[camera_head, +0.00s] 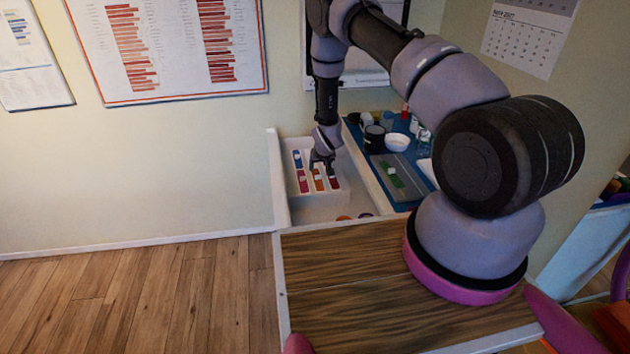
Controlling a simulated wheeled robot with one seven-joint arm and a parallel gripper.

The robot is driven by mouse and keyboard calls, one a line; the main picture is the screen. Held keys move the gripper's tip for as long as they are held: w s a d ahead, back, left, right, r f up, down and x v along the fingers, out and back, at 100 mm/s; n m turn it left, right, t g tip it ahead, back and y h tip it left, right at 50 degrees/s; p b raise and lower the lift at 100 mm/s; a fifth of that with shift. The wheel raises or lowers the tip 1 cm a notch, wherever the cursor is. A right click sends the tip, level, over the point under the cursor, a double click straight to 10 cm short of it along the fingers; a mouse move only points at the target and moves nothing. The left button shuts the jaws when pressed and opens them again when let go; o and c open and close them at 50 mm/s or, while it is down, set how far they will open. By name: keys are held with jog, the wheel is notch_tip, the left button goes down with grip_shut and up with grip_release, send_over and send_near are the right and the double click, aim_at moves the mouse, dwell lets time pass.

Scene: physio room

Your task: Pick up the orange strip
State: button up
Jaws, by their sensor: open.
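A white rack (325,203) stands in the white-walled bay at the back of the counter. Several small coloured strips sit in it: a blue strip (297,158), a magenta strip (303,183), an orange strip (318,183) and a red strip (334,182). My gripper (322,170) points down over the rack, just above and behind the orange and red strips. It is open. It hides part of the rack and whatever lies behind it. I cannot tell whether the fingertips touch a strip.
Right of the bay, a blue mat (378,145) bears a dark jar (374,138), a white bowl (397,142) and a grey tray (391,180) with a green item. The bay's left wall (278,180) stands close to the rack. The wooden top (340,270) in front is clear.

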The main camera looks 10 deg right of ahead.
aim_at(318, 176)
jog(key=x, duration=0.8)
jog(key=shift+d+f, duration=0.1)
jog(key=shift+f, duration=0.15)
jog(key=shift+s, duration=0.1)
grip_shut()
